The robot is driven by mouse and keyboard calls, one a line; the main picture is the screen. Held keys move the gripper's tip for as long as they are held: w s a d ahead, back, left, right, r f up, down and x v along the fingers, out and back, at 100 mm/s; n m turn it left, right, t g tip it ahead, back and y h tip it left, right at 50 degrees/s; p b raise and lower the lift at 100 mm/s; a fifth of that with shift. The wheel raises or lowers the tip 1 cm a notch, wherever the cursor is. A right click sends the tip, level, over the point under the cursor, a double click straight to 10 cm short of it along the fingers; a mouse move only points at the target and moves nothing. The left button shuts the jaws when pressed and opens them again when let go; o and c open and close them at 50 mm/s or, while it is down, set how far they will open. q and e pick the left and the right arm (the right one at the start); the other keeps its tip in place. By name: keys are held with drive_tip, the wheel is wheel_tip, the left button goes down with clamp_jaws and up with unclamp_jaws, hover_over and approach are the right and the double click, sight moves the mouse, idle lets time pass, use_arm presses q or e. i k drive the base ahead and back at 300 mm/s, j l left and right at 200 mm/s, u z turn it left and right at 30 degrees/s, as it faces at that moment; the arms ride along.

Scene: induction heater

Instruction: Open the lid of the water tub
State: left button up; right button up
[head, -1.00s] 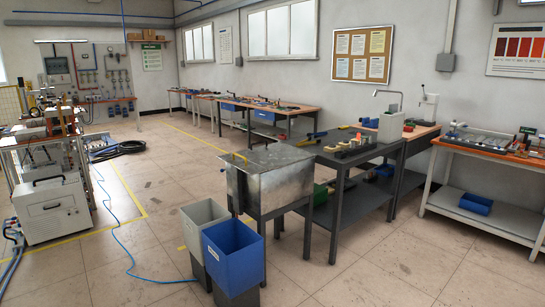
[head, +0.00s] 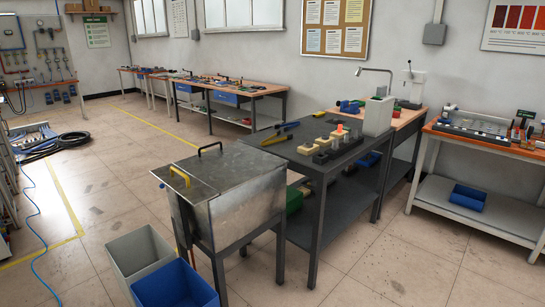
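The water tub (head: 233,215) is a grey metal box on a dark-legged stand, left of the dark workbench. Its flat metal lid (head: 222,168) lies shut on top. A black handle (head: 209,148) stands on the lid toward the back. A yellow handle (head: 176,174) shows at the tub's left end. Neither of my grippers shows in the head view.
A grey bin (head: 140,254) and a blue bin (head: 175,285) stand on the floor in front of the tub. The dark workbench (head: 335,165) with small blocks adjoins it on the right. Open floor (head: 110,205) lies to the left.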

sight(224, 169)
drive_tip(key=i+z, duration=0.3)
drive_tip(key=i, duration=0.35)
drive_tip(key=i+z, duration=0.25)
drive_tip(key=i, duration=0.4)
drive_tip(key=i+l+u, duration=0.1)
drive_tip(key=i+u, duration=0.3)
drive_tip(key=i+l+u, duration=0.35)
drive_tip(key=i+j, duration=0.1)
drive_tip(key=i, duration=0.05)
